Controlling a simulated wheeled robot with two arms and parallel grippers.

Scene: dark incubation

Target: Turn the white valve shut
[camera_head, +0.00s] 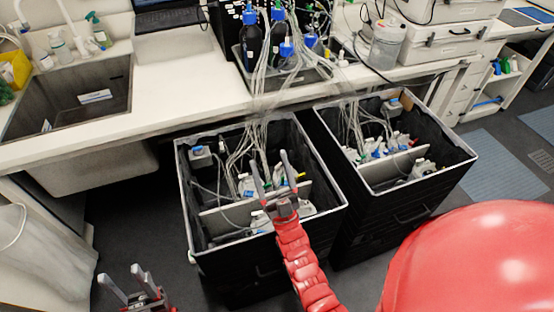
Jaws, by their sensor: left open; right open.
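The left black bin (187,225) stands open on the floor, with pale tubes running down into white and blue fittings (246,185) inside. These fittings are small, and I cannot tell which one is the white valve. My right gripper (272,162) is over this bin, its two grey fingers spread and pointing away from me. It appears empty and hides some of the fittings; I cannot tell whether it touches any. My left gripper (122,276) is low at the bottom left, outside the bin, with its fingers apart and nothing between them.
A second black bin (458,160) with similar fittings stands to the right. Behind are a white counter (180,97), a sink (75,100) and blue-capped bottles (250,40) with tubes hanging down. Dark floor (135,215) is clear left of the bins.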

